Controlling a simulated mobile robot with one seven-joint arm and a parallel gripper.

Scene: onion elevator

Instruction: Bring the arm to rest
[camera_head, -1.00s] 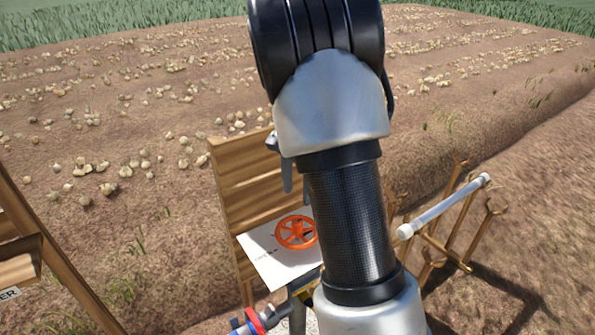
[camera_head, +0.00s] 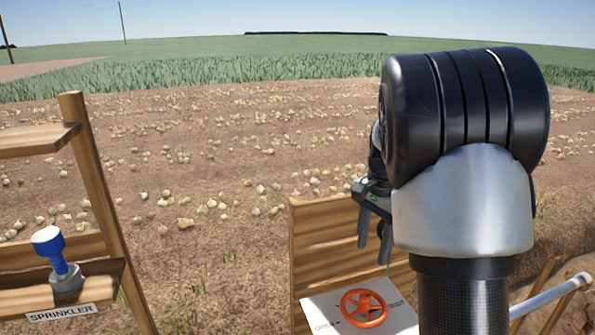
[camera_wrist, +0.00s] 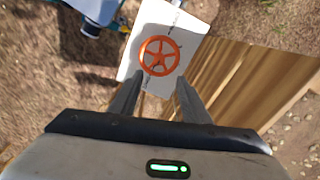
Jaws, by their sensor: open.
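My gripper (camera_head: 374,238) hangs beside my arm in the head view, fingers pointing down, open and empty. In the wrist view its two fingers (camera_wrist: 157,84) stand apart with nothing between them. Beyond them is an orange handwheel (camera_wrist: 160,56) on a white panel (camera_wrist: 131,62). In the head view the handwheel (camera_head: 363,308) is at the bottom, below the gripper, on the white panel (camera_head: 318,311). The gripper is apart from the wheel. My arm hides part of what lies behind it on the right.
A wooden board (camera_head: 322,236) stands behind the panel. At left a wooden shelf (camera_head: 95,190) holds a blue and grey sprinkler (camera_head: 63,262) above a "SPRINKLER" label (camera_head: 62,313). A white bar (camera_head: 551,292) lies at lower right. A field of onions (camera_head: 215,160) spreads behind.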

